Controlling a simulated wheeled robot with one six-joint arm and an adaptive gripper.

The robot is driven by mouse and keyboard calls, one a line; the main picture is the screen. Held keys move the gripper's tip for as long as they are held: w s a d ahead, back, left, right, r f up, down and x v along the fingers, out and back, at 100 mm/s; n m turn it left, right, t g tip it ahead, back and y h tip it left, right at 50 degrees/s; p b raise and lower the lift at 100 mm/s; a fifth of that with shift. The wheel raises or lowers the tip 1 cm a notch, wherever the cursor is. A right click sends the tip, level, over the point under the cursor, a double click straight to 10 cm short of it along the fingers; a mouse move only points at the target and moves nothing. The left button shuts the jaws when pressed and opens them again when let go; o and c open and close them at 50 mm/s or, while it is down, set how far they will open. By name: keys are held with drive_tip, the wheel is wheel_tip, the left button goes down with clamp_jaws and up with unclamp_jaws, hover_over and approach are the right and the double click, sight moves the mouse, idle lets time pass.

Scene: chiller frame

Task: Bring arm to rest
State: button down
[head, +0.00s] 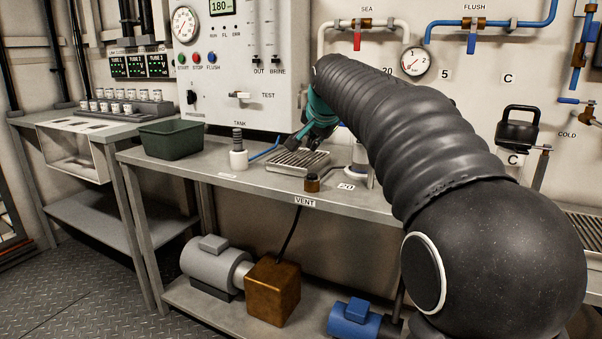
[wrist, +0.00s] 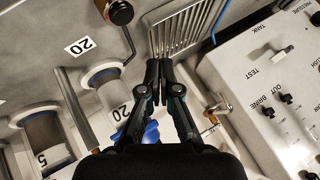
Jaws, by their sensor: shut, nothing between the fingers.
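My arm (head: 400,130) reaches from the lower right over the steel bench (head: 215,180) in the head view. My gripper (head: 310,140) is above the bench near the drain grate, partly hidden by the arm. In the wrist view my gripper (wrist: 165,88) is shut, its fingertips together and nothing between them. The slotted drain grate (wrist: 180,30) lies beyond the fingertips in the wrist view, and it also shows in the head view (head: 290,168).
A green bin (head: 171,139), a white fitting (head: 238,158) and a small brown-black cap (head: 312,183) stand on the bench. The control panel (head: 240,90) rises behind. Clear cylinders (wrist: 102,83) labelled 20 and 5 stand beside the fingers in the wrist view.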

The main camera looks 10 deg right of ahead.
drive_tip(key=s+f+n+g, duration=0.1)
drive_tip(key=s+f+n, duration=0.2)
drive_tip(key=s+f, duration=0.4)
drive_tip(key=s+f+n+g, duration=0.1)
drive_tip(key=s+f+n, duration=0.2)
drive_tip(key=s+f, duration=0.5)
drive_tip(key=s+f+n+g, duration=0.1)
drive_tip(key=s+f+n, duration=0.2)
drive_tip(key=s, duration=2.1)
wheel_tip(320, 180, down, 5)
drive_tip(key=shift+s+f+g, duration=0.1)
drive_tip(key=shift+s+g, duration=0.2)
